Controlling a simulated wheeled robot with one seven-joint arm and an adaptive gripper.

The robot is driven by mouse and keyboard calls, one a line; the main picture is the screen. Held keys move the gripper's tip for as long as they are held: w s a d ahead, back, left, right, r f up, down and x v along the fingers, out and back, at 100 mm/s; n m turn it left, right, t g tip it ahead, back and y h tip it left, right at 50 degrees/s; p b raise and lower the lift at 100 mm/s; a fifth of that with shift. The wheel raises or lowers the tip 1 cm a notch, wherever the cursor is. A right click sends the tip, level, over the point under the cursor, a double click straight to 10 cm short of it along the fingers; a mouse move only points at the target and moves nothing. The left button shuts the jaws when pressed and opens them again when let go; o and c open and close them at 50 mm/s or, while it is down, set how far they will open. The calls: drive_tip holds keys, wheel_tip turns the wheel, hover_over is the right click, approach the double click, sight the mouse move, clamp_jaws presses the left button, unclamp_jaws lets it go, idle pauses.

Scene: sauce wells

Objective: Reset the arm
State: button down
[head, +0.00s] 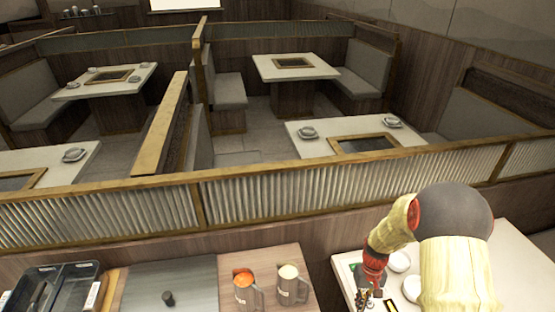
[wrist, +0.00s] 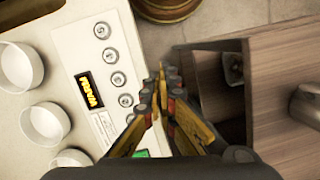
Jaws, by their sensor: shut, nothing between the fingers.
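My gripper (head: 370,299) is low at the right in the head view, at the end of my bent arm. It is close to the left edge of a white counter unit (head: 345,262). In the wrist view my gripper (wrist: 163,82) has its fingers together with nothing between them. They are above the gap between the white unit (wrist: 75,60) and a wooden cabinet (wrist: 300,80). The unit has round white wells (wrist: 45,124), several round buttons and a yellow "WARM" label (wrist: 89,91). My arm hides part of the unit in the head view.
A grey lid with a knob (head: 190,285) and a dark bin (head: 75,285) are further left. A ribbed partition (head: 300,200) runs behind.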

drive_tip(key=s+a+r+t+b, duration=0.2)
drive_tip(key=s+r, duration=0.4)
drive_tip(key=r, duration=0.4)
drive_tip(key=s+a+r+t+b, duration=0.3)
drive_tip(key=s+r, duration=0.3)
drive_tip(key=r, duration=0.4)
drive_tip(key=s+a+r+t+b, duration=0.2)
drive_tip(key=s+a+r+b, duration=0.2)
drive_tip(key=r, duration=0.6)
drive_tip(key=shift+s+r+t, duration=0.15)
drive_tip(key=shift+s+t, duration=0.25)
drive_tip(key=shift+s, duration=0.5)
